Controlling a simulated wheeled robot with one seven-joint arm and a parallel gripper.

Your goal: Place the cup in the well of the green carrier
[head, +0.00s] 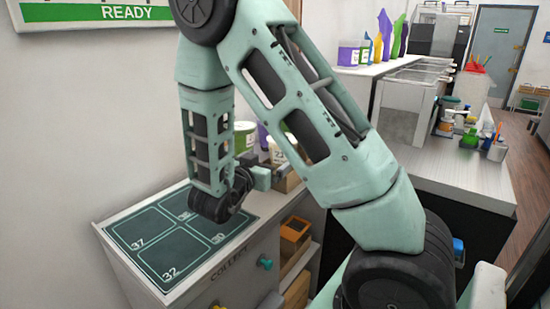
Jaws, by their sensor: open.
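My gripper (272,177) is at the end of my arm, above the back right edge of the collect counter. It is small in view and partly covered by my wrist; its jaws are open. Just beyond it stand a green container (244,136) and a pale labelled tub (276,151), both partly hidden by my arm. I cannot tell whether either is the task's cup. I do not make out the green carrier or its well; my arm covers much of the middle.
A dark mat (150,240) with numbered squares lies bare on the collect counter (180,287). Open shelves with orange boxes (295,229) are beside it. On the right, a white counter (455,176) holds bottles and small pots; more tubs and coloured bags stand behind.

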